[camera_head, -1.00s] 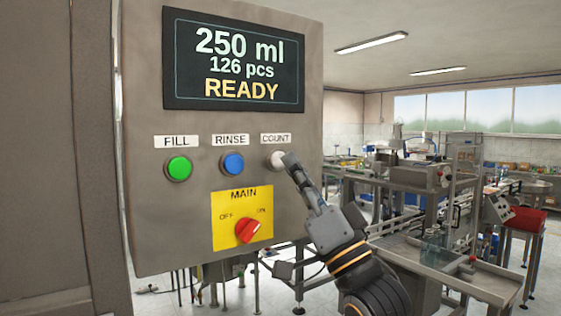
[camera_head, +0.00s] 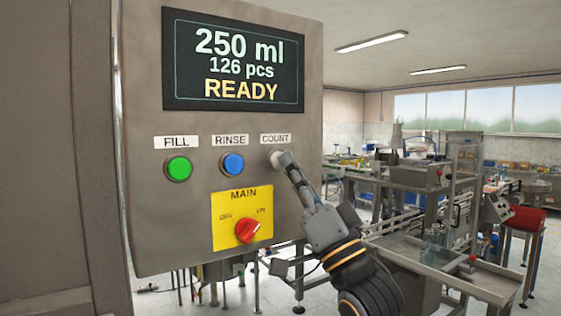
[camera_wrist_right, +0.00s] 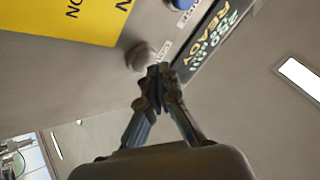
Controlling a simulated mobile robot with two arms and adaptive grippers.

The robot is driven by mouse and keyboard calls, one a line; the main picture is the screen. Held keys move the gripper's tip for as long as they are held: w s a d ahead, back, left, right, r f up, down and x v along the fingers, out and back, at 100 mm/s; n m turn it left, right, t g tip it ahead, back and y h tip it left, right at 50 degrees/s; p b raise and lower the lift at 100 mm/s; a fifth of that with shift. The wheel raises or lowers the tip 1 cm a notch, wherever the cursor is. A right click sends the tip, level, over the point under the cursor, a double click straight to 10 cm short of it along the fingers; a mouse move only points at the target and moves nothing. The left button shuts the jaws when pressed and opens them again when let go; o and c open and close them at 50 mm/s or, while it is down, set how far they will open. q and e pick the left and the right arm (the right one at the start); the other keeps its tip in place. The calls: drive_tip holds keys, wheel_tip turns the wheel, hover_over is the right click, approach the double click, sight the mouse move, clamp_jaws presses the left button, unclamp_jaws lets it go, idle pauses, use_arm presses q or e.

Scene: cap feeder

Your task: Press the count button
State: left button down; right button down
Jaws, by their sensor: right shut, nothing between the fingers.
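The count button (camera_head: 275,157) is a pale round button under the COUNT label (camera_head: 275,139) on a grey control panel (camera_head: 160,225). My right gripper (camera_head: 284,158) is shut and empty, with its fingertips in front of the button and covering part of it in the head view. In the right wrist view, the button (camera_wrist_right: 139,57) shows just beyond the closed fingertips (camera_wrist_right: 158,72). I cannot tell whether the tips touch it. My left gripper is not in view.
The green FILL button (camera_head: 178,168) and blue RINSE button (camera_head: 231,164) sit to the left. The red MAIN switch (camera_head: 248,231) on a yellow plate is below. The display (camera_head: 234,60) reads 250 ml, 126 pcs, READY. Machines stand behind at the right.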

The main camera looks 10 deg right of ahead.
drive_tip(key=shift+w+a, duration=0.15)
drive_tip(key=shift+w, duration=0.25)
idle(0.3)
drive_tip(key=shift+s, duration=0.1)
drive_tip(key=shift+s+d, duration=0.25)
drive_tip(key=shift+s, duration=0.45)
drive_tip(key=shift+s, duration=0.1)
drive_tip(key=s, duration=0.1)
drive_tip(key=s+d, duration=0.1)
drive_tip(key=s, duration=0.2)
drive_tip(key=shift+s+d+p, duration=0.25)
drive_tip(key=shift+d+p, duration=0.05)
drive_tip(key=shift+d, duration=0.05)
drive_tip(key=shift+f, duration=0.1)
idle(0.5)
